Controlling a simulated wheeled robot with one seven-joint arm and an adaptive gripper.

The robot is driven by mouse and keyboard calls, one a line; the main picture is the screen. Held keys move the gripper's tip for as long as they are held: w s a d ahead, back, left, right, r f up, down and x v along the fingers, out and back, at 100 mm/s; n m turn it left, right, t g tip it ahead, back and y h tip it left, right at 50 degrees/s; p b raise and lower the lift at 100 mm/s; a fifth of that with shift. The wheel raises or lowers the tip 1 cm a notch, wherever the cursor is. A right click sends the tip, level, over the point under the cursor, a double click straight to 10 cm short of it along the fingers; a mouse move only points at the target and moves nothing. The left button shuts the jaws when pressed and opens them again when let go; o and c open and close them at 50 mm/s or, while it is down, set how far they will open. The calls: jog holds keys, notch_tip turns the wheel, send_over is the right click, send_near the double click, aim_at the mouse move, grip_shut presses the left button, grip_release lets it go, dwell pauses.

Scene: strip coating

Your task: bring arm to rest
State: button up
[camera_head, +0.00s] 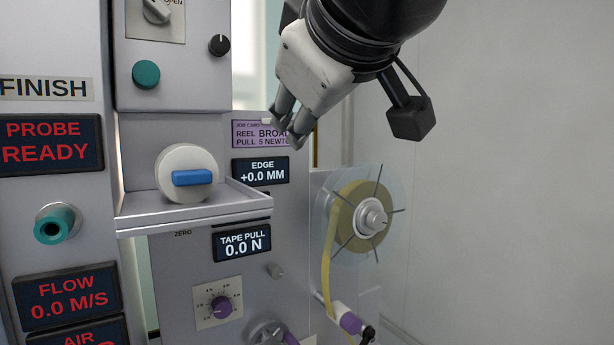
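My gripper (287,127) hangs in the upper middle of the head view, pointing down and to the left. Its fingertips are in front of the purple job card (258,133) and above the EDGE display (260,171). No held object shows at the fingertips. The two fingers look close together from this angle, and I cannot tell how far apart they are. The dark wrist and arm run up out of the picture at the top.
A tape reel (364,221) stands right of the panel, below my gripper. A shelf (240,203) juts out at left, with a white disc with a blue bar (189,177) above it. A teal nozzle (54,226) is at far left. Right of the reel is a bare wall.

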jog(key=s+d+f+m+g+h, duration=0.25)
jog(key=d+f+m+g, duration=0.2)
jog(key=d+f, duration=0.85)
jog(key=s+d+f+m+g, duration=0.2)
jog(key=s+d+f+m, duration=0.1)
jog(key=f, duration=0.5)
jog(key=s+d+f+m+g, duration=0.2)
jog(key=s+f, duration=0.4)
jog(key=f, duration=0.3)
jog(key=shift+s+d+m+h, duration=0.2)
jog(key=shift+d+m+h, duration=0.15)
jog(key=shift+d+m, duration=0.25)
